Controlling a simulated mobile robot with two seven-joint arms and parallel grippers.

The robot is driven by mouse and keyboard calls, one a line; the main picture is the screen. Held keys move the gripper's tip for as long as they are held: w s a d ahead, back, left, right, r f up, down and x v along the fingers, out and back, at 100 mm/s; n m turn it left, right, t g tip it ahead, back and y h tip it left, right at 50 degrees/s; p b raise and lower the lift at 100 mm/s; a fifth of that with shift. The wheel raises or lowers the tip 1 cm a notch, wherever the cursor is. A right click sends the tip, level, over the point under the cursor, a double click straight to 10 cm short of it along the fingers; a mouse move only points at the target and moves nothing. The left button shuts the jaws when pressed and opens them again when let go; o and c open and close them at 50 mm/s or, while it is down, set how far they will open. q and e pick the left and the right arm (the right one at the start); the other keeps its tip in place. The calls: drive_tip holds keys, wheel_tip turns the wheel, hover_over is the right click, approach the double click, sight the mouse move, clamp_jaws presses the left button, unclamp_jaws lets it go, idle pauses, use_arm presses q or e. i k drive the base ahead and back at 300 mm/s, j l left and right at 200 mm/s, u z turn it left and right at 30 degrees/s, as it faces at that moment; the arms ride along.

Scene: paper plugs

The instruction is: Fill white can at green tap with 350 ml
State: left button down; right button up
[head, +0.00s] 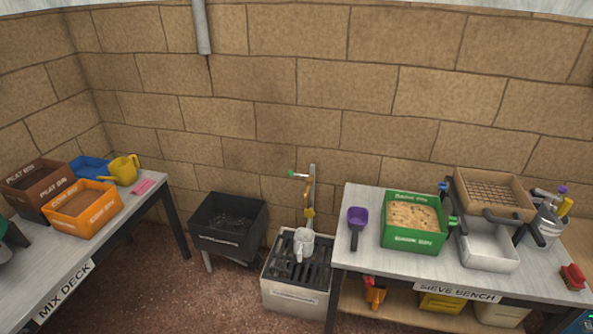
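The white can (303,243) stands upright on the dark grate of a pale drain box (295,297) at the centre. An upright tap post (312,188) rises just behind it. A green-ended tap handle (292,174) sticks out to the left near the top of the post. A yellow fitting (309,212) sits lower on the post, just above the can. I cannot see any water flowing, nor the level inside the can. Neither of my grippers can be made out in the head view.
The sieve bench (345,240) borders the drain box on the right, with a purple scoop (356,222) and green sand box (412,245). A black bin (228,222) stands to the left. The mix deck (60,265) holds a yellow can (124,170). Floor in front is clear.

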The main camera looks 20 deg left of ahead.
sight(290, 173)
drive_tip(key=i+j+z, duration=0.15)
drive_tip(key=i, duration=0.3)
drive_tip(key=i+j+z, duration=0.15)
drive_tip(key=i, duration=0.3)
drive_tip(key=i+j+z, duration=0.1)
drive_tip(key=i+j, duration=0.3)
drive_tip(key=i, duration=0.05)
